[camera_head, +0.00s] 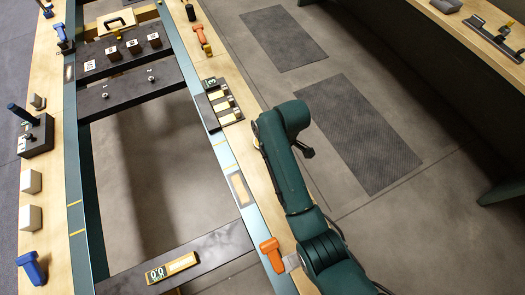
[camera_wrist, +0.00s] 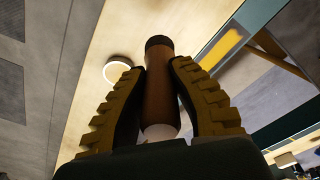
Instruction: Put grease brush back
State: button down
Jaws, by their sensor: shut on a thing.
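In the wrist view my gripper (camera_wrist: 158,85) has its two ribbed yellow-and-black fingers closed on a brown cylinder with a dark end cap, which looks like the handle of the grease brush (camera_wrist: 158,75). A pale rounded part shows at its near end. Bristles cannot be made out. A round, white-rimmed thing (camera_wrist: 117,69) is on the pale wooden ledge, just left of the fingers; whether it is a holder cannot be told. In the head view my fingers and the brush are hidden or cannot be made out behind my green arm.
In the head view a wooden ledge (camera_head: 217,58) runs along a teal rail beside my arm. An orange-handled tool (camera_head: 271,252) and a dark tray with pale blocks (camera_head: 220,103) lie along it. The opposite ledge holds a dark block (camera_head: 37,137) and white blocks (camera_head: 30,181).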

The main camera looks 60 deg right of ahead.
jog(key=f, duration=0.3)
jog(key=s+f+b, duration=0.1)
jog(key=f, duration=0.2)
jog(key=d+f, duration=0.1)
jog(key=f, duration=0.3)
jog(key=shift+s, duration=0.15)
jog(key=shift+f+b, duration=0.2)
jog(key=shift+b, duration=0.15)
jog(key=c, duration=1)
grip_release()
jog(key=shift+c, duration=0.2)
jog(key=shift+r, duration=0.15)
notch_tip(320, 180, up, 12)
jog(key=s+p, duration=0.1)
jog(key=p, duration=0.1)
